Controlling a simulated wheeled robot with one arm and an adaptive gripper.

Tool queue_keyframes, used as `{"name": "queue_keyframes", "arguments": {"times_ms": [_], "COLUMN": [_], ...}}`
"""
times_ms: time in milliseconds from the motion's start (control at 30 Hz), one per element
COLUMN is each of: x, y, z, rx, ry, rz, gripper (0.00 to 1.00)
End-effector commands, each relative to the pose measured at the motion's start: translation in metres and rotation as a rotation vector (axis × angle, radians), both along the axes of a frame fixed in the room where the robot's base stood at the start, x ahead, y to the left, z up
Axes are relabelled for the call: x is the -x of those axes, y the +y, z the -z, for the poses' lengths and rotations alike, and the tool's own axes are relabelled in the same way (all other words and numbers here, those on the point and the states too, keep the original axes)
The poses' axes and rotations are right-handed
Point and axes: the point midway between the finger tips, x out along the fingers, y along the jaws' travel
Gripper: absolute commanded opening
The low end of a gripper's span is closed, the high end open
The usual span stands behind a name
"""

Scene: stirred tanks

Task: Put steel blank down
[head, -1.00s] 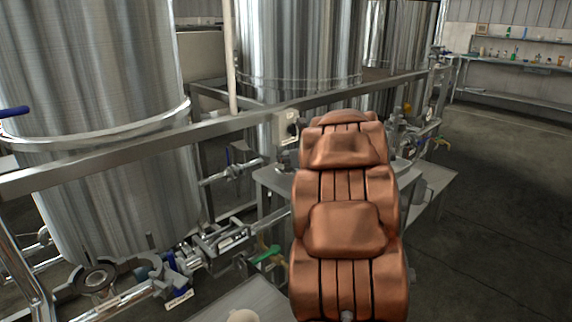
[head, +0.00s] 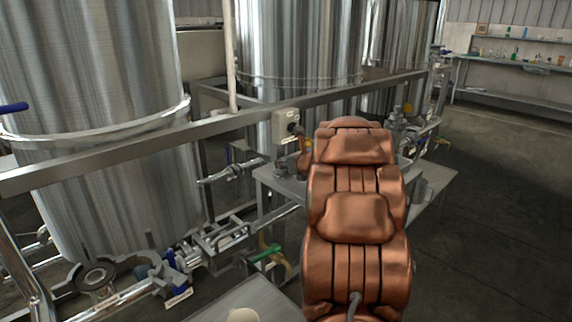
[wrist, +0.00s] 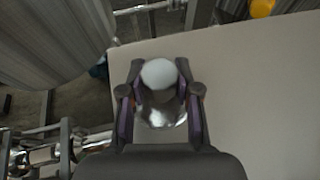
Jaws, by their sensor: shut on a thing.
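My gripper (wrist: 160,88) is in the wrist view, over a pale flat tabletop (wrist: 255,95). Its two dark fingers with purple sides are shut on the steel blank (wrist: 162,114), which shows as a shiny, reflective patch between them. A pale round shape (wrist: 158,73) shows between the fingertips; I cannot tell whether it is part of the blank or a separate thing. I cannot tell whether the blank touches the tabletop.
In the head view a pale round thing (head: 243,316) is at the bottom on a grey tabletop (head: 225,303). Large steel tanks (head: 95,110), a metal rail (head: 215,128) and pipes with a green-handled valve (head: 264,254) stand close at left. Open floor (head: 490,220) lies at right.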

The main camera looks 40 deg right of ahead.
Motion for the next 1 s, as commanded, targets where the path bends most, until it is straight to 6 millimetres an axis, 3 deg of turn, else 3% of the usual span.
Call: {"name": "queue_keyframes", "arguments": {"times_ms": [100,133,333,767,1000], "x": [0.000,0.000,0.000,0.000,0.026], "y": [0.000,0.000,0.000,0.000,0.006], "z": [0.003,0.002,0.002,-0.003,-0.012], "rx": [0.001,0.001,0.000,-0.001,0.002], "ry": [-0.001,-0.001,0.000,0.000,0.002], "rz": [0.000,0.000,0.000,0.000,0.004], "gripper": [0.00,0.35,0.56,0.57,0.57]}}
